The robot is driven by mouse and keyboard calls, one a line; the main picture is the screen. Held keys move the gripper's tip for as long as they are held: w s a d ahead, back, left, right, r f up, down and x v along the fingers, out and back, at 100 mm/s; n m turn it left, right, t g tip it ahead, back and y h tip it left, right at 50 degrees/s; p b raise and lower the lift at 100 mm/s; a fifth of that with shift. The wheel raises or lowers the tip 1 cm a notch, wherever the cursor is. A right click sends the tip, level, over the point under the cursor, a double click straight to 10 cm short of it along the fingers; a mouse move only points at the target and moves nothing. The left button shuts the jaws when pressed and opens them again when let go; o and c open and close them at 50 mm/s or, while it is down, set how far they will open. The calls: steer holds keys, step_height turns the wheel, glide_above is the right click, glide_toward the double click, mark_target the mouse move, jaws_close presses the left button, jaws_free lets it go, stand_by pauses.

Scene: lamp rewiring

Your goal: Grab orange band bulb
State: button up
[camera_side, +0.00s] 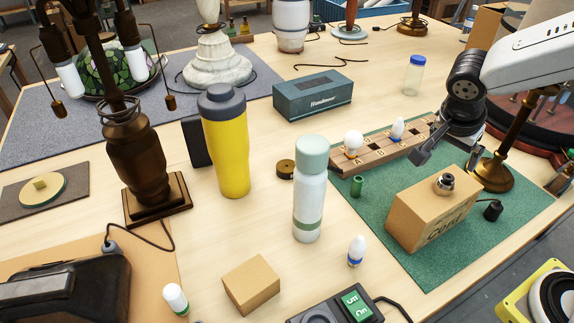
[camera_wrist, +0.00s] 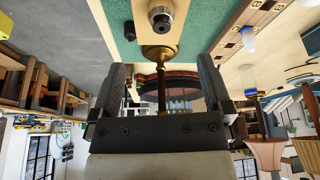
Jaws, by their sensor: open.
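A white globe bulb (camera_side: 353,141) stands upright in the wooden rack (camera_side: 372,157), with a yellow-orange tint low on it; the band is too small to read surely. A slimmer white bulb (camera_side: 397,128) with a blue band stands to its right in the rack; a blue-marked bulb (camera_wrist: 248,40) also shows in the wrist view. My gripper (camera_side: 446,158) is open and empty, apart from the rack's bulbs, to their right and above the green mat. In the wrist view my gripper (camera_wrist: 163,68) has its fingers wide apart with nothing between them.
A cardboard box (camera_side: 420,222) with a metal socket (camera_side: 444,184) on top lies in front of my gripper. A brass lamp stand (camera_side: 508,150) rises close on the right. A blue-band bulb (camera_side: 356,251) and a tall bottle (camera_side: 309,190) stand on the table.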

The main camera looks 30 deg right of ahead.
steer(key=w+f+m+g+y, duration=0.1)
steer(key=y, duration=0.1)
steer(key=w+a+f+m+g+y, duration=0.1)
steer(key=w+f, duration=0.1)
steer(key=w+a+f+m+g+y, duration=0.1)
steer(key=f+y, duration=0.1)
steer(key=shift+w+f+y, duration=0.2)
steer(key=shift+f+y, duration=0.05)
steer(key=shift+y, duration=0.05)
steer(key=w+f+m+y, duration=0.35)
steer(key=w+y, duration=0.25)
steer(key=w, duration=0.2)
steer(key=m+t+y, duration=0.4)
steer(key=m+t, duration=0.1)
steer(key=t, duration=0.4)
glide_toward(355, 140)
steer(key=w+f, duration=0.2)
steer(key=shift+w+a+f+n, duration=0.2)
steer(key=shift+f+n, duration=0.05)
steer(key=shift+f, duration=0.1)
steer(key=shift+a, duration=0.1)
steer(key=shift+x, duration=1.2)
steer(key=shift+w+a, duration=0.1)
steer(key=shift+w, duration=0.05)
steer(key=shift+x, duration=2.45)
